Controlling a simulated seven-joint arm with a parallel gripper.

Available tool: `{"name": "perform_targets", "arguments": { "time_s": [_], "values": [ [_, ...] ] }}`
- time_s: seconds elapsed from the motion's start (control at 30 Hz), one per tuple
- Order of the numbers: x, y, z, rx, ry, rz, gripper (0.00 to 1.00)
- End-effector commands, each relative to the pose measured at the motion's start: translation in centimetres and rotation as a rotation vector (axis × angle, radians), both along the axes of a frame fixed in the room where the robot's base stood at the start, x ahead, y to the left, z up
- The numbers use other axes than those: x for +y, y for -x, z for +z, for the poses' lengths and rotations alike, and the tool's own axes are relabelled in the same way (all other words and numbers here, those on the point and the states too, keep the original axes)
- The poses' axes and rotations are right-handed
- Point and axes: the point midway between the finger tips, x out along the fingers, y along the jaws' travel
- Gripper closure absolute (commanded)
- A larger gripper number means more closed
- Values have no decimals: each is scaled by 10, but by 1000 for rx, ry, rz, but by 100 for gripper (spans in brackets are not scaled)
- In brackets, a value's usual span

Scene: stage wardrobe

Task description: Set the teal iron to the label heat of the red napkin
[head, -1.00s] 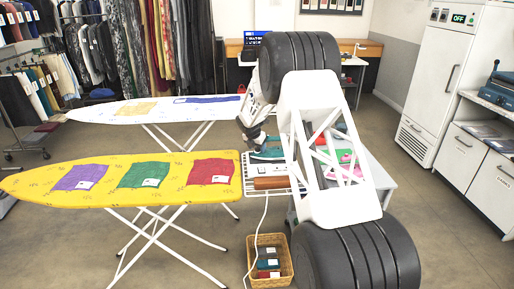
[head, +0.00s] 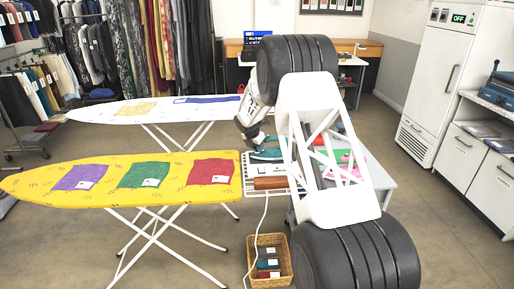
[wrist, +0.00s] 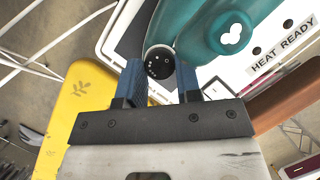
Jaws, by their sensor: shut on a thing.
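The teal iron (wrist: 225,38) stands on a white rest marked HEAT READY in the wrist view; in the head view the iron (head: 267,150) is partly behind my arm. My gripper (wrist: 160,72) has its two blue fingers shut on the iron's dark round dial (wrist: 159,61), which has small pale dots on its face. The setting is too small to read. The red napkin (head: 212,170) lies flat at the right end of the yellow ironing board (head: 110,197). Its white label (head: 221,179) is too small to read.
Purple (head: 80,177) and green (head: 146,174) napkins lie on the same board. A white ironing board (head: 115,112) stands behind. A wicker basket (head: 287,274) with folded cloths is on the floor below the iron. A brown roll (head: 271,183) lies before the iron.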

Motion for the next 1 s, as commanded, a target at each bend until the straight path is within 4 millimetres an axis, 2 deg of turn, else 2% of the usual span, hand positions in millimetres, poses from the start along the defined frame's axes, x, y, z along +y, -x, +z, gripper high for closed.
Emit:
{"name": "perform_targets", "arguments": {
  "time_s": [1.0],
  "values": [
    [3,-7,-1,1,0,-919,92]
  ]
}}
